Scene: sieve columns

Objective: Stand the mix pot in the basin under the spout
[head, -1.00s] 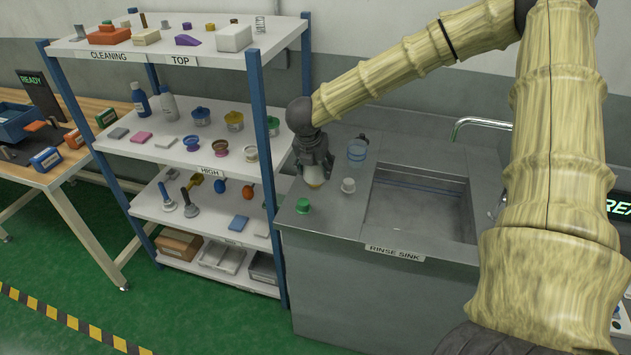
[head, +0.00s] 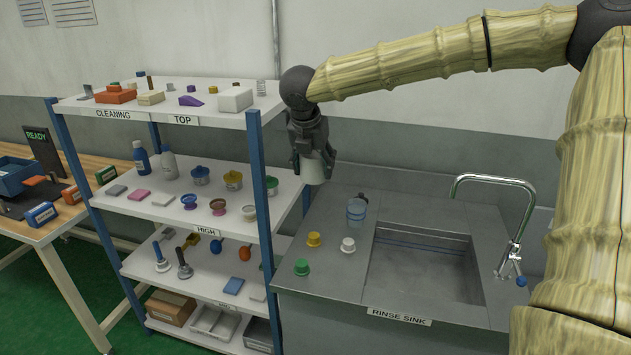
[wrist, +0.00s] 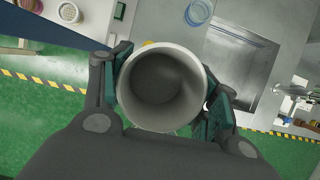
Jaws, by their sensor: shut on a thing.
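My gripper (head: 312,160) is shut on a pale grey-white open-topped pot (head: 316,172), which I take to be the mix pot. It hangs above the back left of the sink counter, clear of the surface. In the wrist view, the fingers grip the pot (wrist: 160,75) from both sides. Its mouth faces the camera and it looks empty. The basin (head: 420,278) is a sunken grey rectangle right of the pot, and it looks empty. The spout (head: 497,180) is a curved chrome tap at the basin's right, with a blue-tipped handle. The basin also shows in the wrist view (wrist: 240,65).
A clear bluish beaker (head: 356,210) stands on the counter left of the basin, near yellow (head: 314,239), white (head: 348,244) and green (head: 302,267) caps. A loaded shelf rack (head: 255,170) stands close left of my gripper.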

